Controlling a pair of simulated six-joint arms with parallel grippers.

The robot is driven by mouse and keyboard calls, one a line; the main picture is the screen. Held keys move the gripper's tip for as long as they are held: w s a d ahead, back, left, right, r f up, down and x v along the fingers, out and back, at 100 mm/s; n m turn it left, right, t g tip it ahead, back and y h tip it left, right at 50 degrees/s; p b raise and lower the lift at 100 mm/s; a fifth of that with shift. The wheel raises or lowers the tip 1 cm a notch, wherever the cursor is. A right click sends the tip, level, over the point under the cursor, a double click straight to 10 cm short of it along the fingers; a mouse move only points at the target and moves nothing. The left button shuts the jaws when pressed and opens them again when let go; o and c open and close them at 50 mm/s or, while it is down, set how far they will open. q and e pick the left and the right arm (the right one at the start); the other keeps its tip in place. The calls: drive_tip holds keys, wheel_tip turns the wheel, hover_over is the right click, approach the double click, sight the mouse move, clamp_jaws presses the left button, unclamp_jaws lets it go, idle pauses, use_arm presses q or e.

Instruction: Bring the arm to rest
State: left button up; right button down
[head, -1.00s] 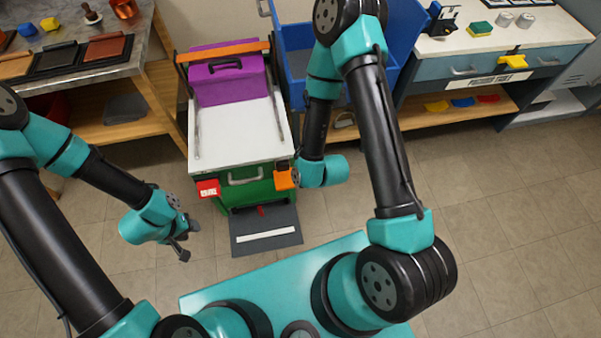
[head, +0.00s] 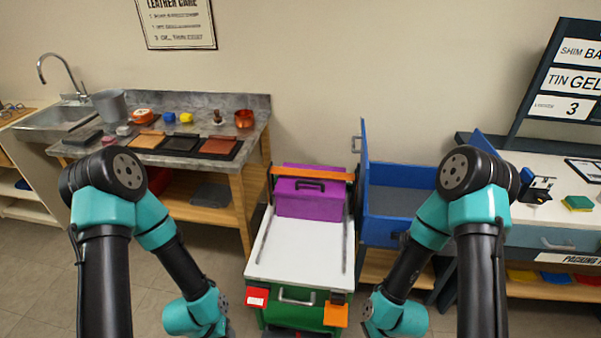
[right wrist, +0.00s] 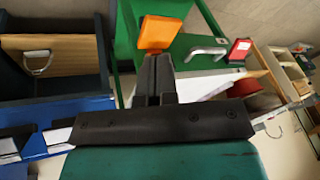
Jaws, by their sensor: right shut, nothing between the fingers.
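My right gripper (right wrist: 155,80) shows in the right wrist view with its dark fingers together and nothing between them. An orange tag (right wrist: 160,32) on the green cart appears just beyond the fingertips; I cannot tell the gap. In the head view my right wrist hangs right of the cart's orange tag (head: 335,314), and its fingers are not clear. My left arm hangs bent at the lower left of the head view. Its gripper (head: 228,331) is mostly hidden at the bottom edge, so its fingers cannot be read.
A green cart with a white top (head: 300,248) stands between my arms, carrying a purple box (head: 308,203). A blue open-fronted bin (head: 400,200) is behind my right arm. A workbench (head: 190,160) stands at left, a counter (head: 550,215) at right.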

drive_tip(key=m, duration=0.2)
drive_tip(key=s+d+m+g, duration=0.1)
drive_tip(key=m, duration=0.1)
drive_tip(key=s+d+m+g, duration=0.1)
drive_tip(key=shift+s+r+m, duration=0.15)
drive_tip(key=shift+s+m, duration=0.05)
drive_tip(key=shift+m, duration=0.2)
